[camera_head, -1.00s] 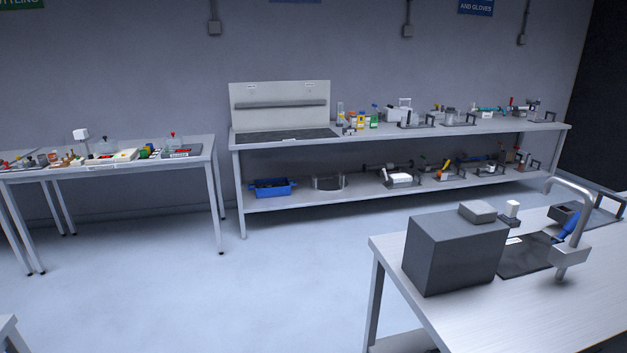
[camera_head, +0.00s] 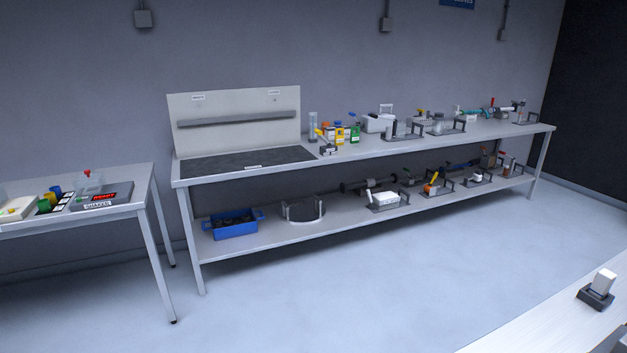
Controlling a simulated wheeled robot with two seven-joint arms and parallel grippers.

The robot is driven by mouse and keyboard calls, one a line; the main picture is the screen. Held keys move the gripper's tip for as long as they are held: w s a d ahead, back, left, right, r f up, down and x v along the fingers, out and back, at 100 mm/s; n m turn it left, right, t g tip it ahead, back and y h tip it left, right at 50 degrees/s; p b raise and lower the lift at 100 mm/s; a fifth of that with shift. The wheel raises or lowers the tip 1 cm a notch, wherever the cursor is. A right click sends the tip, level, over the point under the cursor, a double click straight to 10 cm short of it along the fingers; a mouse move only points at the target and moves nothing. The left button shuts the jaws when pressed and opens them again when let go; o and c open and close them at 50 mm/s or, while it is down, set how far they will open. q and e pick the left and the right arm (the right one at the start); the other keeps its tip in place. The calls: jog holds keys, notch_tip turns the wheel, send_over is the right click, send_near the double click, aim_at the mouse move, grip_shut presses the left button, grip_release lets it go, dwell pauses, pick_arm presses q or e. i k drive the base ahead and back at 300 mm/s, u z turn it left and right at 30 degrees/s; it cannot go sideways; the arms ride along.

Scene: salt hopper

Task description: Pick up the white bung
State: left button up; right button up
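I cannot pick out the white bung for certain. A white upright block (camera_head: 604,281) stands in a small dark holder (camera_head: 596,299) on the near table at the lower right. A low white piece (camera_head: 384,198) lies on the lower shelf of the long bench, too small to identify. Neither of my grippers is in view.
The long bench (camera_head: 240,189) along the wall has a backboard (camera_head: 234,105) and several bottles and devices on top. Its lower shelf holds a blue bin (camera_head: 233,223) and a metal ring (camera_head: 303,211). Another table (camera_head: 70,218) stands at left. The floor (camera_head: 360,290) between is clear.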

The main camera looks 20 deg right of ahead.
aim_at(602, 281)
jog(key=z, duration=0.25)
jog(key=i, duration=2.05)
jog(key=z, duration=1.6)
jog(key=i, duration=1.05)
jog(key=z, duration=1.15)
